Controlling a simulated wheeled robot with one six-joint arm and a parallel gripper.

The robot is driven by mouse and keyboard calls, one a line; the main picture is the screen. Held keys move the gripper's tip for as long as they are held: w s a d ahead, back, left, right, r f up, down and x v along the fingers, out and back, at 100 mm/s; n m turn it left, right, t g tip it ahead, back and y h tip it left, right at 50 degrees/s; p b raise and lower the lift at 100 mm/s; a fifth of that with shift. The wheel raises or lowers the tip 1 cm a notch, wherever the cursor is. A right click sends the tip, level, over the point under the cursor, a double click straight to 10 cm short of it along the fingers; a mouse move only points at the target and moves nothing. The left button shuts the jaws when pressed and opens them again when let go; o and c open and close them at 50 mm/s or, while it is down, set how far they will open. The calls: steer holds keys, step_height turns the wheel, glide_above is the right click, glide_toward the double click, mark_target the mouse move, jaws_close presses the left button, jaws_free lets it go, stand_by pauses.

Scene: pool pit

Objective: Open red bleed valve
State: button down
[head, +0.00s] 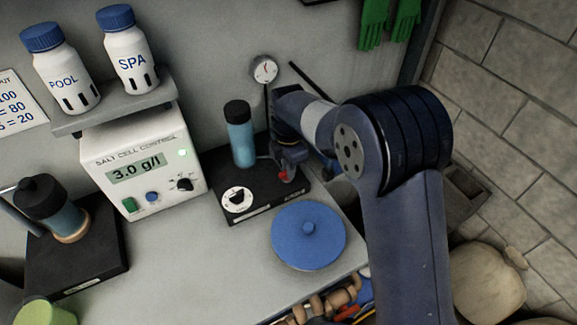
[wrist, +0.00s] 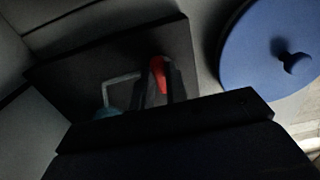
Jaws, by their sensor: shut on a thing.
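The red bleed valve (head: 284,176) shows as a small red piece at the black base (head: 262,196), right of the blue-green cylinder with a black cap (head: 240,135). My gripper (head: 290,162) reaches down to it from the right and hides part of it. In the wrist view the red valve handle (wrist: 158,74) lies between the two fingers of my gripper (wrist: 157,92), which is shut on it. A light bent pipe (wrist: 122,78) runs beside it there. The lower end of the valve is hidden.
A blue round lid (head: 309,236) lies close in front of the base. The salt cell control box (head: 138,155), reading 3.0 g/l, stands left. A gauge (head: 264,69) is behind. Another capped cylinder on a black base (head: 75,250) stands far left.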

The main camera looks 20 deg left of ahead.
stand_by(0.3)
steer(key=c, duration=1.4)
jaws_free()
step_height(320, 180, up, 11)
steer(key=b, duration=0.1)
steer(key=shift+f, duration=0.15)
step_height(320, 180, down, 11)
steer(key=shift+r+p, duration=0.1)
steer(key=shift+p, duration=0.45)
steer(key=shift+r, duration=0.15)
